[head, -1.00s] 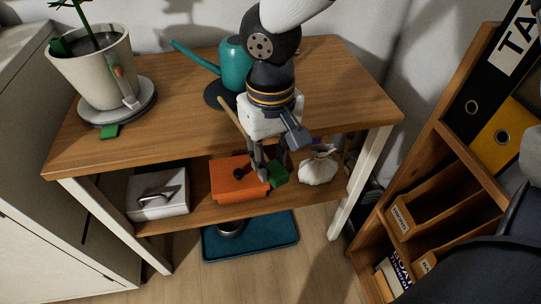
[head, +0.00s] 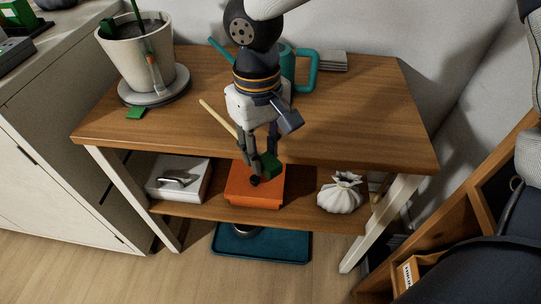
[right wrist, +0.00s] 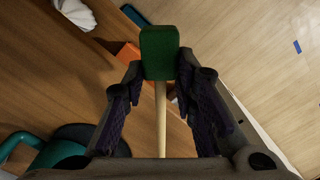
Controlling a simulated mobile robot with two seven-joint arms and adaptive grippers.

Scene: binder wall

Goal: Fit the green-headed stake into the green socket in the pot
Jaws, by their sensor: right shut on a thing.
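My right gripper (head: 262,148) is shut on the stake, in front of the table's front edge. The stake has a green block head (head: 270,166) and a pale wooden rod (head: 217,118) slanting up to the left. In the right wrist view, the green head (right wrist: 160,52) sits between the fingertips and the rod (right wrist: 160,115) runs back toward the palm. The white pot (head: 128,63) stands at the table's left end on a grey saucer (head: 160,97). A green piece (head: 108,27) at its left rim may be the socket; its opening is not clear. My left gripper is not in view.
A teal watering can (head: 306,68) stands behind my right arm. The lower shelf holds a white box (head: 178,180), an orange box (head: 254,190) and a white pouch (head: 341,194). A green tag (head: 136,113) lies before the saucer. The tabletop's right half is mostly clear.

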